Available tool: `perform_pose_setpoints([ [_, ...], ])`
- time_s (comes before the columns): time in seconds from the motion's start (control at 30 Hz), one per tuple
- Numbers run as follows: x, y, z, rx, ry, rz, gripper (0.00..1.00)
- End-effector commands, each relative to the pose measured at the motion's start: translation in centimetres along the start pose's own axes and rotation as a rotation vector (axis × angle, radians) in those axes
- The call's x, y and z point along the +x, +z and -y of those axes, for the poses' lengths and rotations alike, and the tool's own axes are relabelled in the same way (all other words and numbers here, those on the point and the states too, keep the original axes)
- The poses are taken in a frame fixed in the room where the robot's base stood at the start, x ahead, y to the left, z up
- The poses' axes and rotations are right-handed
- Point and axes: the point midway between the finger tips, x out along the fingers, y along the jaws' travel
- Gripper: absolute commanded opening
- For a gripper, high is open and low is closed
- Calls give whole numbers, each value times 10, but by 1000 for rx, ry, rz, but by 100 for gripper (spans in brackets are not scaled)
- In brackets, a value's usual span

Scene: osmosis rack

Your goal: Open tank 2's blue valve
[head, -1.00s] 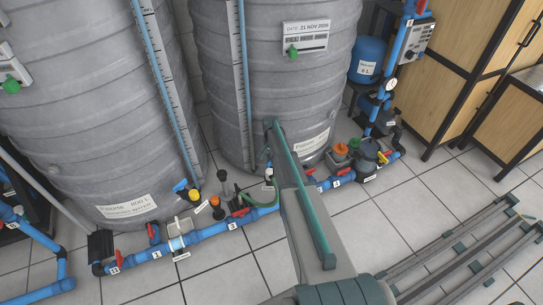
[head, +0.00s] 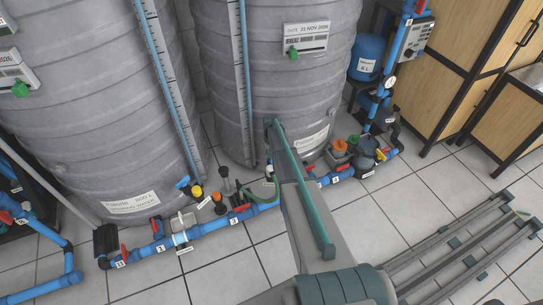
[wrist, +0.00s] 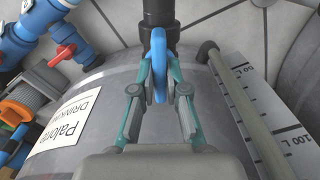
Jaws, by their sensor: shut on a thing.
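In the wrist view a blue valve handle (wrist: 158,48) stands on a black pipe (wrist: 160,12) in front of a grey tank. My gripper (wrist: 159,72) is shut on this handle, with one teal finger on each side. The head view shows a left grey tank (head: 90,110) and a right grey tank (head: 270,80). My arm reaches to the foot of the right tank and hides the gripped handle there. Another blue valve handle (head: 182,182) shows by the left tank. The wrist view shows no tank number.
A blue pipe with red-handled valves (head: 215,230) runs along the floor before the tanks. A hose (wrist: 230,105) and a litre scale (wrist: 262,115) are right of my gripper. A red valve handle (wrist: 62,55) is left. Open tiled floor (head: 390,215) lies at the right.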

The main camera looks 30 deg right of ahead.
Motion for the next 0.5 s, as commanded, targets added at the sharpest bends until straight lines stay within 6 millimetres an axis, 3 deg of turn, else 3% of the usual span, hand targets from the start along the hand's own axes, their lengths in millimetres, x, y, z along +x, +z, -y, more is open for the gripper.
perform_pose_setpoints([
  [0.3, 0, 0, 0, -4, 1, 0, 0],
  [0.33, 0, 0, 0, -4, 1, 0, 18],
  [0.43, 0, 0, 0, -3, 1, 0, 35],
  [0.5, 0, 0, 0, -3, 1, 0, 39],
])
